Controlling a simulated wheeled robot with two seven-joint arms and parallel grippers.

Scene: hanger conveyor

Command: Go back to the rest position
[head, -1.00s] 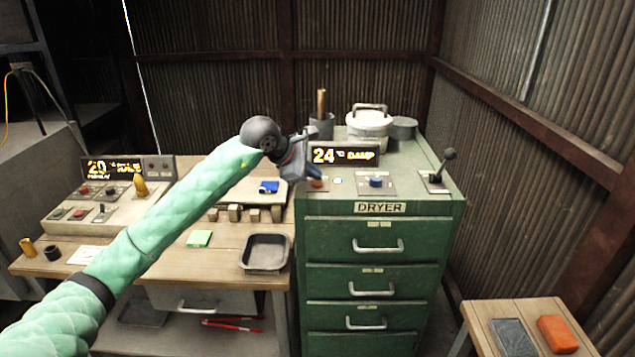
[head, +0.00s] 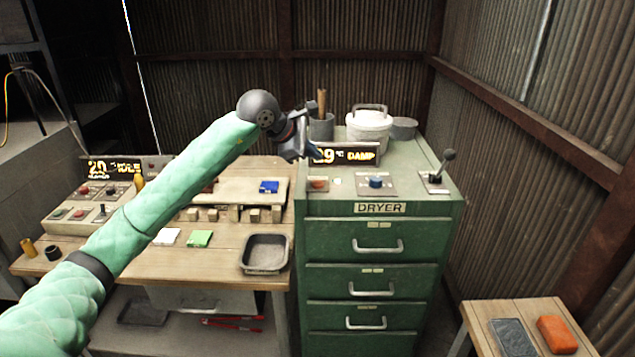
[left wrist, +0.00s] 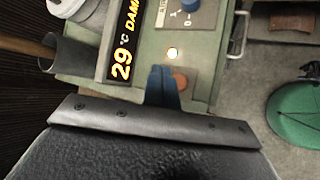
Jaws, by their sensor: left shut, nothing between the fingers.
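My left gripper (head: 294,147) is at the end of my green-sleeved arm, in the air in front of the dryer's display (head: 348,154), covering part of its left end. Its blue-grey fingers show close together in the left wrist view (left wrist: 163,87), shut and empty. Below them is an orange-red button (head: 317,184) on the green dryer cabinet (head: 400,205); they overlap it in the left wrist view (left wrist: 181,80). The fingers appear apart from it. The display reads 29 °C DAMP in the left wrist view (left wrist: 122,45). My right gripper is not in view.
A blue knob (head: 376,182) and a lever (head: 441,166) stand on the dryer top. Behind are a lidded pot (head: 369,127) and a grey cup (head: 321,127). A workbench with a grey tray (head: 265,253) lies left. A small lamp (left wrist: 172,53) glows near the button.

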